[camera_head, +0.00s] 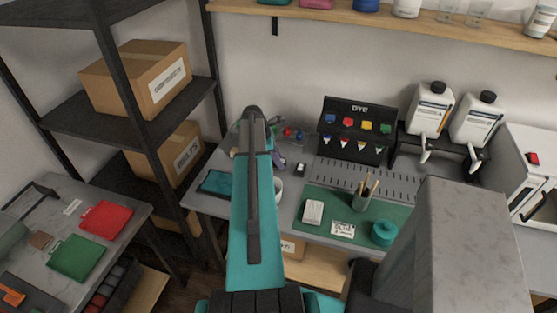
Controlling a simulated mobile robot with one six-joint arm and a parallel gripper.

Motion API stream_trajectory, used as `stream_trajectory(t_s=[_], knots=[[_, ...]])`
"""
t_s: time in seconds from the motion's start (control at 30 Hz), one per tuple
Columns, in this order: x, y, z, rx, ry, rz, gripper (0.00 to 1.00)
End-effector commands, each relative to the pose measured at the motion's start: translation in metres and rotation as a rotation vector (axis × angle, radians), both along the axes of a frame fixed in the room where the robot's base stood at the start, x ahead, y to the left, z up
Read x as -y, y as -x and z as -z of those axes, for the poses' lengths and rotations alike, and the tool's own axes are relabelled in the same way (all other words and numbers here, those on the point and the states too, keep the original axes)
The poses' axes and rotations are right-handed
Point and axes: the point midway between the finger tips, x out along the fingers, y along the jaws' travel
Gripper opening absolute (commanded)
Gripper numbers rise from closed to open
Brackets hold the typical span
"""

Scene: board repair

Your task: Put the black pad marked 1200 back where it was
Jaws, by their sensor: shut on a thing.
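My arm (256,200) reaches forward over the left part of the workbench, and its far joint (254,113) is near the back wall. The arm covers what is below and behind it, so I cannot make out my gripper or its fingers. I cannot identify the black pad marked 1200 anywhere in this view. A small dark item with a white face (300,169) lies on the bench right of the arm; its marking is too small to read.
A green mat (318,228) carries a white block (313,212), a cup of tools (362,196) and a teal round container (384,233). A black rack with coloured markings (357,130) and white bottles (431,108) stand behind.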

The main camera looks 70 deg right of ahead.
Motion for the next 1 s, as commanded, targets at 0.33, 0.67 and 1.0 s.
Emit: stream_trajectory(t_s=[0.33,0.67,1.0], knots=[[-0.0003,-0.0004,0.0066,0.0,0.0,0.0,0.08],[-0.0004,-0.0014,0.0091,0.0,0.0,-0.001,0.51],[-0.0003,-0.0013,0.0081,0.0,0.0,-0.001,0.51]])
